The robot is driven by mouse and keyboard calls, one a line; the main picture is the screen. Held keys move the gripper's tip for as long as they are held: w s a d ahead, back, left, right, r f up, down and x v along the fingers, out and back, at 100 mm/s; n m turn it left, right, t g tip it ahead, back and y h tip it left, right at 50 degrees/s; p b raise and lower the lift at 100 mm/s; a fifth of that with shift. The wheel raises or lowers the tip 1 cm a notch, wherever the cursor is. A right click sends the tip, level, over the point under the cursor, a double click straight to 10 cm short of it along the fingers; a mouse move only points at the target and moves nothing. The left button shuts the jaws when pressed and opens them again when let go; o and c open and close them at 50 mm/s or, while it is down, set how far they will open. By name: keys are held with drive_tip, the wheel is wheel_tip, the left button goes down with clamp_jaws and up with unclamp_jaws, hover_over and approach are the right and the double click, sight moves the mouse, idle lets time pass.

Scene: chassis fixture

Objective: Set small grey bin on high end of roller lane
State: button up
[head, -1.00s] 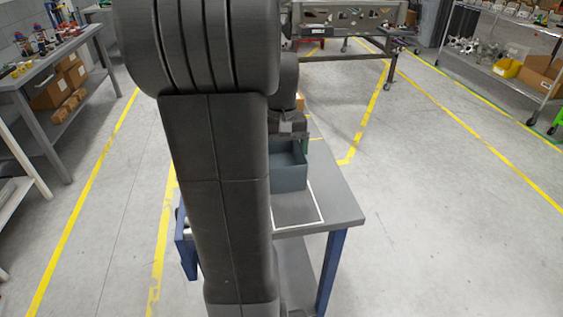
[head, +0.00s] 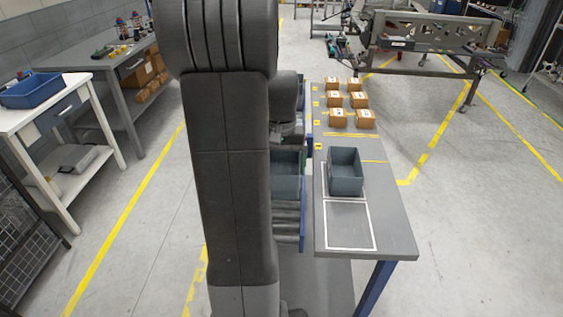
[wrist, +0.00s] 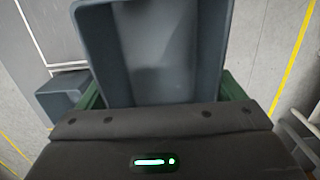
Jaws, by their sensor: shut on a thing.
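A small grey bin (head: 286,178) hangs at my gripper (head: 287,143), partly hidden behind my arm in the head view. In the wrist view the same bin (wrist: 150,55) fills the middle, between the green fingers of my gripper (wrist: 163,92), which is shut on it. The roller lane (head: 287,222) runs along the left side of the bench. The bin is over the lane, with bare rollers showing on the near side. I cannot tell whether it touches the rollers. My arm hides the lane's left part, and its slope is unclear.
A second, similar bin (head: 345,172) stands on the bench (head: 395,225), by an empty white outline. It also shows in the wrist view (wrist: 62,97). Several small cartons (head: 335,99) stand farther back. A white table (head: 45,108) with a blue tray (head: 38,91) is at left.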

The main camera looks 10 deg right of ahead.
drive_tip(key=shift+s+f+b, duration=0.2)
drive_tip(key=shift+f+b, duration=2.3)
drive_tip(key=shift+f, duration=1.3)
drive_tip(key=o, duration=0.8)
drive_tip(key=shift+c, duration=0.2)
drive_tip(key=shift+r, duration=0.15)
drive_tip(key=shift+r+p, duration=1.95)
drive_tip(key=shift+r, duration=0.2)
